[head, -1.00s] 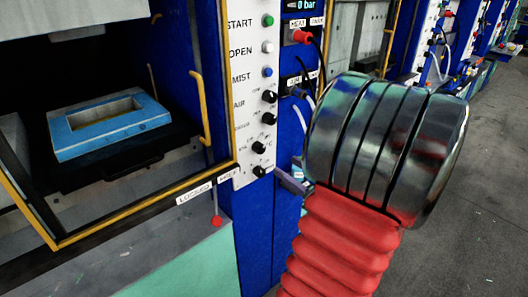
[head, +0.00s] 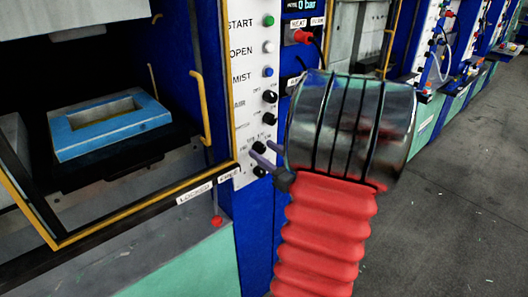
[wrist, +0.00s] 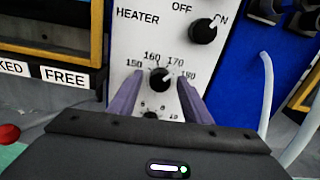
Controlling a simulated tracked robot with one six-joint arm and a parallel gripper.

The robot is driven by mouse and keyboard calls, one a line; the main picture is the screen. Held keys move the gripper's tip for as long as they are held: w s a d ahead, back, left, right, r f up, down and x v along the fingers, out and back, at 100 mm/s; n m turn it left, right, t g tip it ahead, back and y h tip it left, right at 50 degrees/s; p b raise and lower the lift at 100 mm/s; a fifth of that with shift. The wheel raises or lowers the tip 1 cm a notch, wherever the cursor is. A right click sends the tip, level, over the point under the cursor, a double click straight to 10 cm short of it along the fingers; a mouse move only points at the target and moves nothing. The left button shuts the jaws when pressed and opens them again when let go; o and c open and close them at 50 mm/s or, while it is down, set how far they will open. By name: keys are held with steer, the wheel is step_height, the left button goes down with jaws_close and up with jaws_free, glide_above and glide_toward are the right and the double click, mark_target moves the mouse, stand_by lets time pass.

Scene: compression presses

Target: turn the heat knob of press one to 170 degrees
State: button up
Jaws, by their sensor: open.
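The heat knob (wrist: 160,79) is black with a white pointer and sits on the white panel below the word HEATER in the wrist view. Its scale reads 150, 160, 170 and 180. The pointer aims up and right, seemingly between the 170 and 180 labels. My gripper (wrist: 161,84) is open, with one purple-grey finger on each side of the knob. I cannot tell whether the fingers touch it. In the head view, my gripper (head: 263,158) is at the lower part of the nearest press's control panel (head: 243,100), beside the heat knob (head: 258,148).
A black OFF/ON heater knob (wrist: 203,31) is above right, and another dial (wrist: 151,115) lies just below, partly hidden by my gripper. A pale hose (wrist: 267,95) hangs at the right. The press's yellow-edged door frame (head: 150,208) is left of the panel.

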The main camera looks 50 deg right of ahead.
steer(key=shift+w, duration=0.35)
steer(key=c, duration=1)
steer(key=shift+c, duration=0.2)
steer(key=shift+n, duration=1.1)
steer(key=o, duration=1)
steer(key=shift+o, duration=0.2)
